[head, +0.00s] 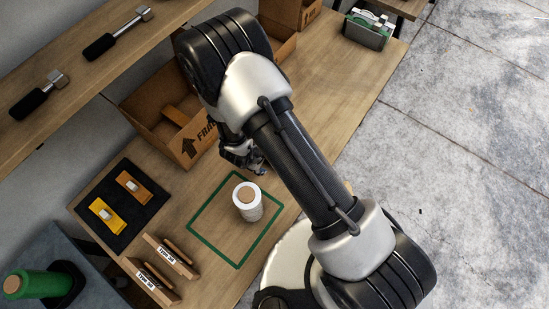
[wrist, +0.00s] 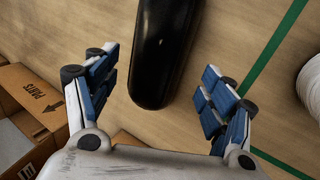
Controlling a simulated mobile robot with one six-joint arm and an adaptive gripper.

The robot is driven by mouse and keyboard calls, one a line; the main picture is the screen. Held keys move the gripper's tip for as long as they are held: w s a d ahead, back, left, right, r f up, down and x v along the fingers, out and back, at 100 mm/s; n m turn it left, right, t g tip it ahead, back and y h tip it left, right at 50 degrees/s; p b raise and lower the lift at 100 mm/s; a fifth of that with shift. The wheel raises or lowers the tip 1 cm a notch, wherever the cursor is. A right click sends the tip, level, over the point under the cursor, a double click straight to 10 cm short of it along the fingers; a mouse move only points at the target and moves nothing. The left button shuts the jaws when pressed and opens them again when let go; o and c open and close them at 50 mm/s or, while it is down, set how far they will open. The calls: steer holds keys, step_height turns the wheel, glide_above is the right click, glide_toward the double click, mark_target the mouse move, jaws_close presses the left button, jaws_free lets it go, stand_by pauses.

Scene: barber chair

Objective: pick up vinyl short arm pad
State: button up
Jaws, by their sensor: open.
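A black, smooth, rounded-end pad (wrist: 165,50), which looks like the vinyl short arm pad, lies on the wooden table in the wrist view. It runs up out of the top of that picture. My gripper (wrist: 160,72) is open, with its blue-padded fingers on either side of the pad's near end. In the head view my gripper (head: 245,158) is over the table beside the cardboard box, and my arm hides the pad there.
A white roll (head: 247,205) stands inside a green taped square (head: 202,237), right of the gripper in the wrist view. An open cardboard box (head: 160,125) is close by. A black mat (head: 118,222) holds yellow and orange items. A shelf (head: 70,50) with black-handled tools overhangs the back.

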steer(key=x, duration=0.1)
steer(key=b+x, duration=0.2)
steer(key=x, duration=0.1)
steer(key=shift+s+d+f, duration=0.1)
steer(key=shift+s+d, duration=0.2)
steer(key=shift+d, duration=0.1)
steer(key=shift+w+d+f, duration=0.1)
steer(key=shift+w+f, duration=0.1)
steer(key=shift+f, duration=0.1)
steer(key=shift+c, duration=0.5)
steer(key=c, duration=1.3)
steer(key=shift+r, duration=0.15)
